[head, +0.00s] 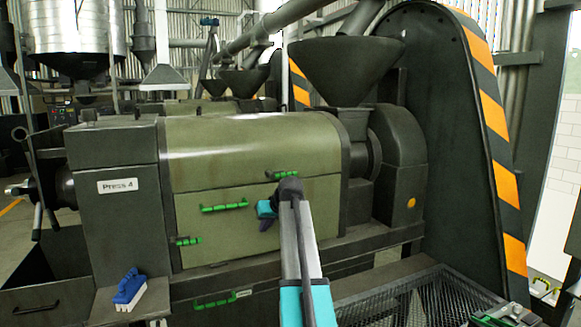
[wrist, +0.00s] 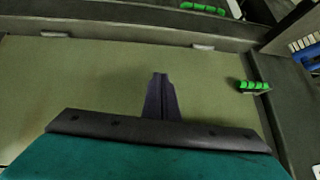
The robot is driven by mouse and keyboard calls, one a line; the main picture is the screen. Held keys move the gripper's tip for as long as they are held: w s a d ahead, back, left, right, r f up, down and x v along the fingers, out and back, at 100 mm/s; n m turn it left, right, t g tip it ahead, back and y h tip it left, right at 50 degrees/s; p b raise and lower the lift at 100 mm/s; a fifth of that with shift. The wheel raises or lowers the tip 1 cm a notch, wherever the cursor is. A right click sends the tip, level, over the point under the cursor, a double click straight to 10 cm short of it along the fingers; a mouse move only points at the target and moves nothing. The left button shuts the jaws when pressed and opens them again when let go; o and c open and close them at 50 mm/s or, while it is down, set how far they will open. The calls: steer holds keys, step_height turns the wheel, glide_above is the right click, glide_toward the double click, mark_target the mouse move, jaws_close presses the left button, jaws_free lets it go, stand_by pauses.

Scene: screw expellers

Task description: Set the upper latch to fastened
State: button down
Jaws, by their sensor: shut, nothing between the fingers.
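A green latch (head: 283,175) lies roughly level near the seam between the rounded upper cover and the lower door (head: 325,205) of Press 4; it appears to be the upper latch. My wrist is just below it and may hide part of its mount. A second green latch (head: 188,240) sits at the door's left edge; it also shows at right in the wrist view (wrist: 253,86). My gripper (head: 265,225) is shut and empty in front of the door, below the upper latch and apart from it. Its dark fingers (wrist: 160,77) show against the door panel in the wrist view.
A green handle (head: 223,207) is fixed on the door, left of my gripper. Another green handle (head: 213,300) is on the lower front. A blue brush (head: 130,286) rests on the left ledge. A mesh-topped frame (head: 430,300) stands at lower right.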

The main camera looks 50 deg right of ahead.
steer(key=s+d+r+h, duration=0.1)
steer(key=s+d+r, duration=0.2)
steer(key=r, duration=0.6)
steer(key=s+d+r+t+h+p, duration=0.1)
steer(key=s+d+r, duration=0.1)
steer(key=r, duration=0.8)
steer(key=s+d+r+t+p, duration=0.1)
steer(key=s+d+r, duration=0.2)
steer(key=r, duration=0.6)
steer(key=shift+s+d+r+h, duration=0.3)
steer(key=shift+d+r+h, duration=0.1)
steer(key=shift+d, duration=0.55)
steer(key=shift+f, duration=0.1)
steer(key=p, duration=0.5)
glide_above(282, 174)
steer(key=s+d, duration=0.2)
steer(key=s, duration=0.1)
step_height(282, 174, down, 7)
steer(key=shift+a+f, duration=0.15)
steer(key=shift+f, duration=1.05)
steer(key=shift+w+a, duration=0.15)
